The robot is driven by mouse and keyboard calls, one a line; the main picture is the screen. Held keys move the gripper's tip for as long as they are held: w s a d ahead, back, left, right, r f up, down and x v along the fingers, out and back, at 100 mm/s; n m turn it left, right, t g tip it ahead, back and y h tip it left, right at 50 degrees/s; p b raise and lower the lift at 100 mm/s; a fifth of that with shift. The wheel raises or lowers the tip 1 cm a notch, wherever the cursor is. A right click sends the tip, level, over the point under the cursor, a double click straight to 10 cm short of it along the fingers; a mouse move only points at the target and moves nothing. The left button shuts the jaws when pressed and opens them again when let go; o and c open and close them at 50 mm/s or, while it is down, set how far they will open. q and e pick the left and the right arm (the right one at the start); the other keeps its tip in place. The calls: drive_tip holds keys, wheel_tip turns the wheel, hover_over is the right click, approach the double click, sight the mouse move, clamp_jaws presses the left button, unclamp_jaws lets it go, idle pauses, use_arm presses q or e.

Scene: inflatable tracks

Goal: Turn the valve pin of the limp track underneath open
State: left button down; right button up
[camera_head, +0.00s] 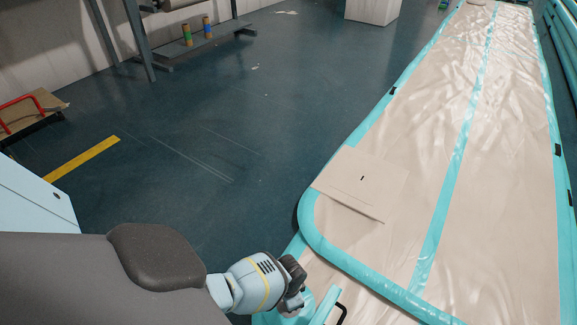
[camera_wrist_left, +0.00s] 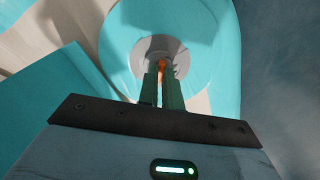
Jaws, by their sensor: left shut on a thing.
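The limp track (camera_head: 319,274) shows at the bottom of the head view, beige with turquoise edges, partly under the upper track (camera_head: 508,170). In the left wrist view, its turquoise end (camera_wrist_left: 215,60) carries a round grey valve (camera_wrist_left: 148,48). An orange valve pin (camera_wrist_left: 162,64) stands in the valve's middle, partly hidden by my fingers. My left gripper (camera_wrist_left: 161,84) has its two green fingers shut on the pin. In the head view my left gripper (camera_head: 292,302) is low at the track's end, and the valve is hidden there. My right gripper is not in view.
A cardboard-coloured flap or sheet (camera_head: 362,182) lies at the upper track's near left corner. A black handle (camera_head: 342,313) shows at the bottom edge. The dark floor (camera_head: 200,140) to the left is mostly clear. A rack (camera_head: 205,45) stands at the back left.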

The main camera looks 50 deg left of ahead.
use_arm(q)
drive_tip(key=n, duration=0.3)
drive_tip(key=shift+n, duration=0.3)
drive_tip(key=shift+n+p, duration=0.3)
drive_tip(key=shift+n, duration=1.2)
drive_tip(key=c, duration=1.6)
unclamp_jaws()
